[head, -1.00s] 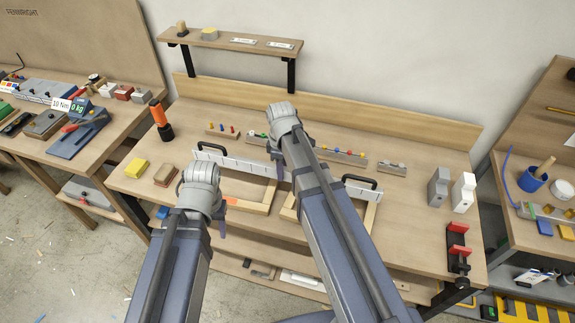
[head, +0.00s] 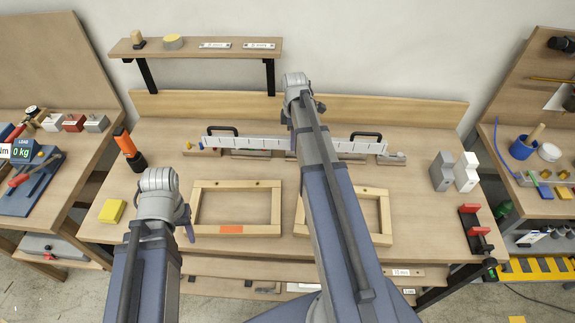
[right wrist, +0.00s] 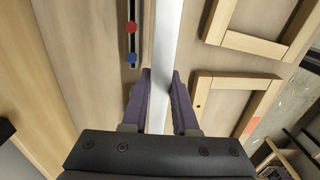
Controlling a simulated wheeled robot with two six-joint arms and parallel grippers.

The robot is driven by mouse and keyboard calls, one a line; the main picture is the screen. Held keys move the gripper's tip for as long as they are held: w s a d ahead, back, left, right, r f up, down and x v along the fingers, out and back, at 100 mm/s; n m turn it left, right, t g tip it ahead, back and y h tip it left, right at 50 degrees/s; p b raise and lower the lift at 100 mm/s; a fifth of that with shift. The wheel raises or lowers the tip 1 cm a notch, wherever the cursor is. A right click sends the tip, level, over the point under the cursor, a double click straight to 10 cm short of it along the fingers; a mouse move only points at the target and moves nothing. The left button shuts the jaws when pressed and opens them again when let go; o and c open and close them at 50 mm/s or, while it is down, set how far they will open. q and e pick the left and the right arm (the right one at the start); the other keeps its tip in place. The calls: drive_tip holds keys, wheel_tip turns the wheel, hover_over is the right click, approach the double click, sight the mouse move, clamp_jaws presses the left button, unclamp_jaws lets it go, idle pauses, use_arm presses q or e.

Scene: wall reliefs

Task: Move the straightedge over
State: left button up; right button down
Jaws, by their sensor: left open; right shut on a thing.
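The straightedge (head: 245,143) is a long white bar with tick marks and two black handles. It lies left to right across the back half of the bench (head: 420,190), behind two wooden frames. My right gripper (right wrist: 160,100) is shut on its middle, with one finger on each side in the right wrist view. In the head view my right arm hides those fingertips and that part of the bar. Whether the bar touches the rails under it I cannot tell. My left gripper (head: 188,222) is open and empty beside the left frame.
The left wooden frame (head: 237,184) bears an orange label; the right one (head: 383,215) is partly behind my arm. A rail (head: 394,159) shows by the bar's right end. An orange-black tool (head: 128,148), yellow block (head: 112,211) and grey blocks (head: 442,172) stand at the sides.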

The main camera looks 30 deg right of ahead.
drive_tip(key=b, duration=0.6)
hover_over(293, 167)
drive_tip(key=shift+f, duration=3.15)
wheel_tip(293, 167, down, 4)
drive_tip(key=b, duration=0.4)
drive_tip(key=shift+r, duration=0.15)
drive_tip(key=c, duration=0.7)
unclamp_jaws()
